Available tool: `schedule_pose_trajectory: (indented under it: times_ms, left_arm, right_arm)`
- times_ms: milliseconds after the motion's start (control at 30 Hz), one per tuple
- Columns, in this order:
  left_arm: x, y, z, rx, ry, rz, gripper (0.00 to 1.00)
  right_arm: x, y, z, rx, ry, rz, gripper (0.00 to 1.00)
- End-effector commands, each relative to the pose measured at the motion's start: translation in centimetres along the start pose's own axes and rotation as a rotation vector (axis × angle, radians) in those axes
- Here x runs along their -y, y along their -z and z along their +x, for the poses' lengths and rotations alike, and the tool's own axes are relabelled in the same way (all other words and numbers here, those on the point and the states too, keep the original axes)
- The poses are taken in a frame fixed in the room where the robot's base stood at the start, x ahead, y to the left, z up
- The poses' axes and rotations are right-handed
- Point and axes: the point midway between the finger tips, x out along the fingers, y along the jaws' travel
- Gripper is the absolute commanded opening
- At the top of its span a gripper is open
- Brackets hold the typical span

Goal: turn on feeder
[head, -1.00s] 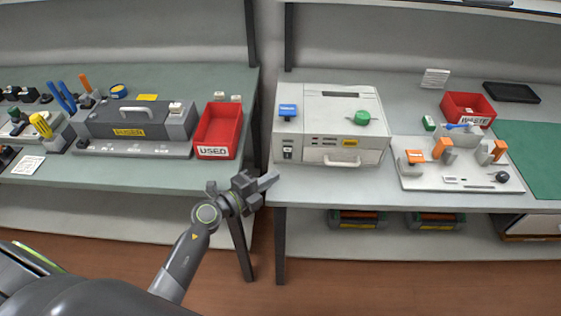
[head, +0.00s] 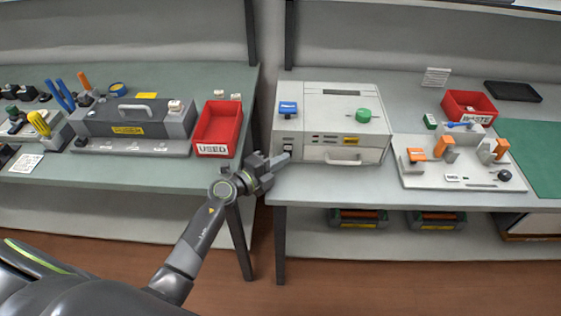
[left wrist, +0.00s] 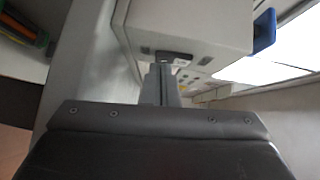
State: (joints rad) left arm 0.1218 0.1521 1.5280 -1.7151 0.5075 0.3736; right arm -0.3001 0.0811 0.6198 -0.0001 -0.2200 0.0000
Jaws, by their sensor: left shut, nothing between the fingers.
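The feeder (head: 345,125) is a white box on the right bench, with a blue latch (head: 288,108) and a green knob (head: 364,116) on top and a handle (head: 343,161) on its front. A small dark switch (head: 288,144) is at the left of its front face. My left gripper (head: 285,158) is shut and empty, its tip just in front of and below the switch. In the left wrist view the shut fingers (left wrist: 161,80) point at the dark switch (left wrist: 174,58); I cannot tell whether they touch it. My right gripper is not in view.
A red USED bin (head: 218,128) and the grey FUSER unit (head: 140,119) stand on the left bench. A white fixture plate (head: 432,181) with orange clamps and a red WASTE bin (head: 468,103) are to the right. A gap separates the benches.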

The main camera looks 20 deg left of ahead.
Motion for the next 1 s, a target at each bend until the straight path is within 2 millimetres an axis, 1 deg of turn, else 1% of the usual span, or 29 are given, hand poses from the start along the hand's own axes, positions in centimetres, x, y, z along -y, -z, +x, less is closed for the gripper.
schedule_pose_trajectory:
  times_ms: [33,100,167,567,667,767,833,967,1000]
  left_arm:
    - [-0.5,-0.2,0.2,0.000,0.011,0.010,0.00]
    - [-0.4,-0.3,0.3,0.000,0.026,0.026,0.00]
    - [-0.1,-0.2,0.2,0.000,0.023,0.024,0.00]
    - [-0.2,-0.2,0.2,0.000,0.017,0.018,0.00]
    - [-0.1,-0.1,0.0,0.000,0.006,0.007,0.00]
    - [0.2,0.2,-0.2,0.001,-0.015,-0.014,0.00]
    - [-0.2,1.1,-1.1,0.000,-0.016,-0.018,0.00]
    - [0.0,3.0,-3.0,0.001,-0.013,-0.016,0.00]
    - [-0.2,2.9,-3.9,0.002,-0.015,-0.013,0.00]
  right_arm:
    - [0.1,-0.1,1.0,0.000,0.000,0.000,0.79]
    - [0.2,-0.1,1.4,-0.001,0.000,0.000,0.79]
    - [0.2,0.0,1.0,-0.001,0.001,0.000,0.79]
    - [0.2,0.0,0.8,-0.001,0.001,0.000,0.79]
    - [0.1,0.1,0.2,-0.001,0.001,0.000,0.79]
    - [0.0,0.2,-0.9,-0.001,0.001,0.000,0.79]
    - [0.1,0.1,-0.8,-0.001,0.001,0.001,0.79]
    - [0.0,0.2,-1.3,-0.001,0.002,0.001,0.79]
    - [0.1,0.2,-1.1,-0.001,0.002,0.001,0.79]
